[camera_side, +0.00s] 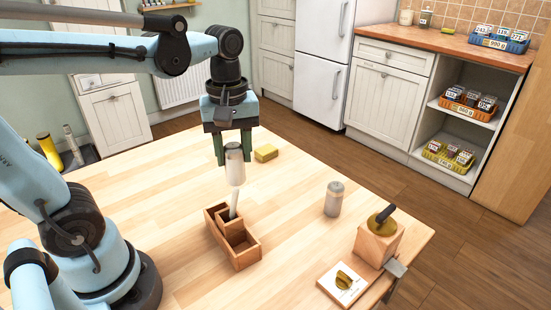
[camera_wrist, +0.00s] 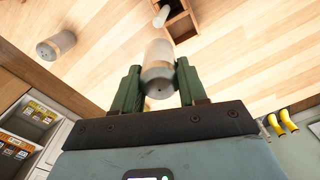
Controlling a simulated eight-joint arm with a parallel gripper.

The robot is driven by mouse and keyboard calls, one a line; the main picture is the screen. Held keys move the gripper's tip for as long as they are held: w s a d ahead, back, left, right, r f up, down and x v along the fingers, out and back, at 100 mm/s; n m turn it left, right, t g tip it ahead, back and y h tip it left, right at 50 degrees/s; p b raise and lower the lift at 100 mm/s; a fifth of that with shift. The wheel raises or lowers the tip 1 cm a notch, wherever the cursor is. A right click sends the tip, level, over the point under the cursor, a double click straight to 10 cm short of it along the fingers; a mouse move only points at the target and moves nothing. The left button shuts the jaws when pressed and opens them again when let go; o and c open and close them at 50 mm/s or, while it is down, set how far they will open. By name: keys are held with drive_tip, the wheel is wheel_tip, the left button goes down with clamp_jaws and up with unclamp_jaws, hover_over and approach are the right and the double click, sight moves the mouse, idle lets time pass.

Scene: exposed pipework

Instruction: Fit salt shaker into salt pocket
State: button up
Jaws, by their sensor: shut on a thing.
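My gripper (camera_side: 234,150) is shut on a pale shaker with a grey cap, taken as the salt shaker (camera_side: 235,172). I cannot read which pocket is for salt.
A second shaker (camera_side: 334,199) stands on the table to the right of the caddy. A wooden block with a dark-handled top (camera_side: 379,243) and a white card (camera_side: 342,284) are near the right edge. A yellow sponge (camera_side: 266,153) lies behind the gripper. The table between is clear.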

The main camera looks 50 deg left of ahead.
sight(244, 182)
drive_tip(key=shift+n, duration=0.8)
drive_tip(key=shift+s+a+f, duration=0.25)
drive_tip(key=shift+s+f, duration=0.4)
drive_tip(key=shift+f, duration=1.2)
drive_tip(key=shift+s+a+f, duration=0.25)
drive_tip(key=shift+s+f, duration=0.4)
drive_tip(key=shift+f, duration=1.2)
drive_tip(key=shift+s+a+f, duration=0.25)
drive_tip(key=shift+s+f, duration=0.4)
drive_tip(key=shift+f, duration=1.2)
drive_tip(key=shift+f, duration=0.1)
drive_tip(key=o, duration=1.1)
wheel_tip(244, 182, up, 12)
drive_tip(key=w+f+m+t, duration=0.1)
drive_tip(key=m+t, duration=0.1)
drive_tip(key=m, duration=0.1)
drive_tip(key=w+d+f+m+t, duration=0.1)
drive_tip(key=m, duration=0.3)
drive_tip(key=w+d+f+m+t, duration=0.1)
drive_tip(key=m+t, duration=0.1)
drive_tip(key=m, duration=0.2)
drive_tip(key=shift+w+d+t, duration=0.2)
drive_tip(key=shift+w+t, duration=0.1)
drive_tip(key=shift+w, duration=0.1)
drive_tip(key=m, duration=0.1)
drive_tip(key=w+m+t, duration=0.1)
drive_tip(key=m, duration=0.1)
drive_tip(key=shift+d+f+m+t, duration=0.1)
drive_tip(key=shift+d+m+t, duration=0.2)
drive_tip(key=shift+d, duration=0.05)
